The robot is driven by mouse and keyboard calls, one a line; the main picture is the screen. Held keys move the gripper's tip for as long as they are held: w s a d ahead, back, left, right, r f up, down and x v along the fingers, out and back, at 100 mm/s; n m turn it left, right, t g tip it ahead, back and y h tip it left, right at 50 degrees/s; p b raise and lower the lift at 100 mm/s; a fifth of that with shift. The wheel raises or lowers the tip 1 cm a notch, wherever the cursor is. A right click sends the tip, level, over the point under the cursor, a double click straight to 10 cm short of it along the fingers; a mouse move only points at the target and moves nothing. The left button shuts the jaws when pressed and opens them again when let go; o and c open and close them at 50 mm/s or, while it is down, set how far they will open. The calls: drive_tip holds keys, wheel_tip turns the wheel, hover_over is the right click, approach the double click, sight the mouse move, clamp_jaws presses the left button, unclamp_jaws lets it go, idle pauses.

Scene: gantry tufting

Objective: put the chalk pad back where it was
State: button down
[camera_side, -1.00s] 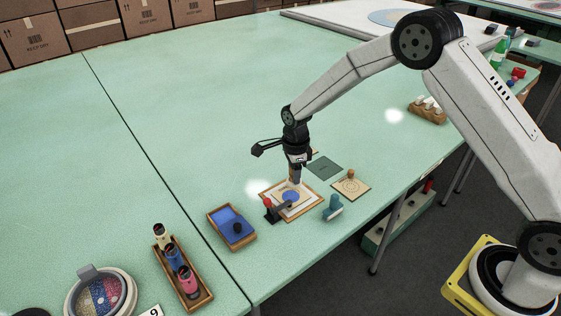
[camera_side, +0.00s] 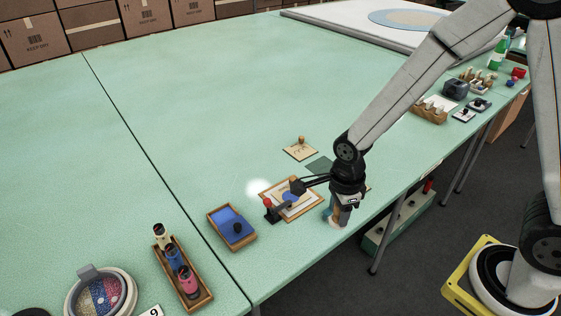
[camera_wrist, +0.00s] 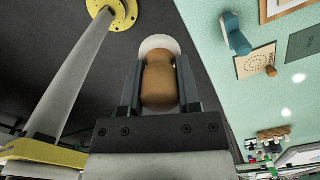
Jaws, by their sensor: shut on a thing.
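My gripper (camera_wrist: 160,85) is shut on the chalk pad (camera_wrist: 160,82), a brown wooden grip with a round white pad at its end. In the side view my gripper (camera_side: 343,212) is low near the table's front edge, right beside a teal-handled tool (camera_side: 327,209). The chalk pad is mostly hidden there. In the wrist view the pad shows against dark floor, and the teal tool (camera_wrist: 235,35) lies apart from it to the right. I cannot tell whether the pad touches the table.
A wooden frame (camera_side: 263,190) with white paper and a blue disc lies left of my gripper, with a red-knobbed clamp (camera_side: 268,208). A blue tray (camera_side: 215,220) is farther left. A knobbed card (camera_side: 292,153) and dark green square (camera_side: 318,163) lie behind.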

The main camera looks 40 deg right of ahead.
drive_tip(key=shift+s+r, duration=0.15)
drive_tip(key=shift+s, duration=2.1)
drive_tip(key=w+f, duration=0.2)
drive_tip(key=w, duration=0.2)
drive_tip(key=w+a+f, duration=0.1)
drive_tip(key=w+f, duration=0.2)
drive_tip(key=w, duration=0.1)
drive_tip(key=w+a+f, duration=0.1)
drive_tip(key=w+f, duration=0.2)
drive_tip(key=w, duration=0.1)
drive_tip(key=shift+w+f, duration=0.2)
drive_tip(key=shift+w, duration=0.05)
drive_tip(key=shift+w+f, duration=0.45)
drive_tip(key=shift+w+a+f, duration=0.1)
drive_tip(key=shift+f, duration=0.05)
drive_tip(key=shift+w+f, duration=0.15)
drive_tip(key=shift+f, duration=1.55)
drive_tip(key=shift+f, duration=0.2)
